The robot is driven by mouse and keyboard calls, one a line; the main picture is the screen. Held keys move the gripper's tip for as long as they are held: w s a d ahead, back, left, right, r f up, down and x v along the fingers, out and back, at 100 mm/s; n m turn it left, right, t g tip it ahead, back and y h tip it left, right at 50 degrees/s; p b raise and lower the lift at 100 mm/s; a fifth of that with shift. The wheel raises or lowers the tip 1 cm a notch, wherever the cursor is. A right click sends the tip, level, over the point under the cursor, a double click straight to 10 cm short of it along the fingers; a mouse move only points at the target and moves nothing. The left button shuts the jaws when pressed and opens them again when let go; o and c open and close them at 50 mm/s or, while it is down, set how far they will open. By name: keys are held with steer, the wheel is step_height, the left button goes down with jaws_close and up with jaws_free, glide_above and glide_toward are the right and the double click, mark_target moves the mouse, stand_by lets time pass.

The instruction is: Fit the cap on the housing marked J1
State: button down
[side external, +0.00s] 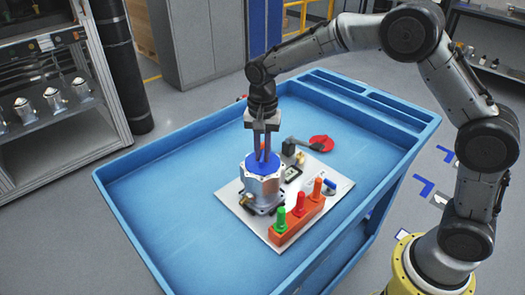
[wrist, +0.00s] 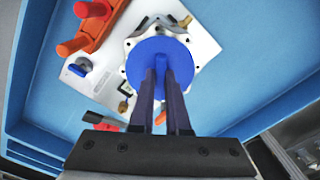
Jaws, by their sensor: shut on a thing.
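The blue cap (side external: 264,163) is a round disc with an upright grip on top. My gripper (side external: 263,150) points down and is shut on that grip. In the wrist view the cap (wrist: 150,50) shows as a blue disc beyond the fingertips (wrist: 160,72). A silver-white housing (side external: 262,187) with a bolted flange stands upright under the cap. The cap covers its top opening, and I cannot tell whether it is fully seated or slightly above. The housing's rim (wrist: 188,45) shows around the disc in the wrist view. No J1 mark is legible.
The housing stands on a white plate (side external: 335,187) in a blue tray-topped cart (side external: 150,190) with raised rims. An orange block (side external: 290,226) with green, red and orange pegs stands close in front. The tray's left side is clear.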

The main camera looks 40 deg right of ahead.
steer(key=shift+f, duration=0.3)
stand_by(0.8)
steer(key=shift+c, duration=1.7)
jaws_free()
steer(key=shift+r, duration=0.1)
steer(key=shift+r, duration=3.95)
